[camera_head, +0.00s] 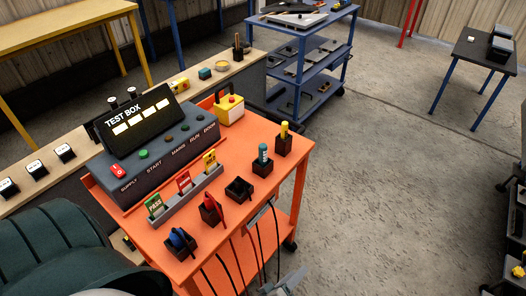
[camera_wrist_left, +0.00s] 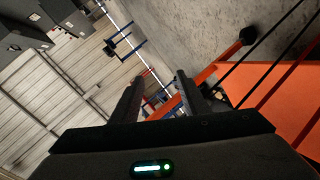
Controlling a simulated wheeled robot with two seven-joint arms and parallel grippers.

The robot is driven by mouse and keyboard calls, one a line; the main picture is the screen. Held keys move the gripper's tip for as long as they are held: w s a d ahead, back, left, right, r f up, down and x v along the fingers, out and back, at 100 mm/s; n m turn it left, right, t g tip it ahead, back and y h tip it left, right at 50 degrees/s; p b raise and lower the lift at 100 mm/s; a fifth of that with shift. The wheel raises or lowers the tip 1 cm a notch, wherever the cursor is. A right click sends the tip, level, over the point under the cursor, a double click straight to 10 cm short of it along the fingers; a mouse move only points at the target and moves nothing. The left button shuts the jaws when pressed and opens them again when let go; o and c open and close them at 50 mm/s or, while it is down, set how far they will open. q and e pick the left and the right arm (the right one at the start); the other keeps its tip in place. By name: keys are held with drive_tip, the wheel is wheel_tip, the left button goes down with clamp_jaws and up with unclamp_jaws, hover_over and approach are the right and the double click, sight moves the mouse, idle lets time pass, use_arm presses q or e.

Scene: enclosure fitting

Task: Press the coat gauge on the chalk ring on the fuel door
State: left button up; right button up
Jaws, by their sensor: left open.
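My left gripper (camera_head: 284,282) shows only partly at the bottom edge of the head view, in front of the orange cart (camera_head: 296,182). In the left wrist view its two fingers (camera_wrist_left: 158,82) are apart with nothing between them. On the cart, small black holders carry a blue tool (camera_head: 179,240), a red tool (camera_head: 212,208), a blue-grey cylinder (camera_head: 263,153) and a yellow-topped piece (camera_head: 284,130). I cannot tell which of these is the coat gauge. I cannot make out a fuel door or a chalk ring in either view. My right gripper is out of view.
A test box (camera_head: 142,140) stands on the cart behind a rack of coloured tags (camera_head: 185,191). One black holder (camera_head: 239,189) looks empty. Cables hang from the cart's front. A blue shelf cart (camera_head: 299,77) stands behind, and a dark table (camera_head: 484,52) far right. Open floor lies to the right.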

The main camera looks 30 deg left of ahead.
use_arm(q)
drive_tip(key=w+a+r+n+t+y+p, duration=0.1)
drive_tip(key=w+a+r+n+t+y, duration=0.1)
drive_tip(key=r+n, duration=0.45)
drive_tip(key=w+a+r+n+t+y+p, duration=0.1)
drive_tip(key=w+r+n+p, duration=0.15)
drive_tip(key=r, duration=0.75)
drive_tip(key=n+g+y+p, duration=0.1)
drive_tip(key=n+y+p, duration=0.2)
drive_tip(key=n+y, duration=1.25)
approach(265, 150)
drive_tip(key=s+r+n+h, duration=0.1)
drive_tip(key=n+h, duration=0.1)
drive_tip(key=s+r+n+h, duration=0.1)
drive_tip(key=n+h, duration=0.1)
drive_tip(key=s+r+n+h, duration=0.2)
drive_tip(key=h, duration=0.1)
drive_tip(key=shift+a+n, duration=0.1)
drive_tip(key=shift+n, duration=0.25)
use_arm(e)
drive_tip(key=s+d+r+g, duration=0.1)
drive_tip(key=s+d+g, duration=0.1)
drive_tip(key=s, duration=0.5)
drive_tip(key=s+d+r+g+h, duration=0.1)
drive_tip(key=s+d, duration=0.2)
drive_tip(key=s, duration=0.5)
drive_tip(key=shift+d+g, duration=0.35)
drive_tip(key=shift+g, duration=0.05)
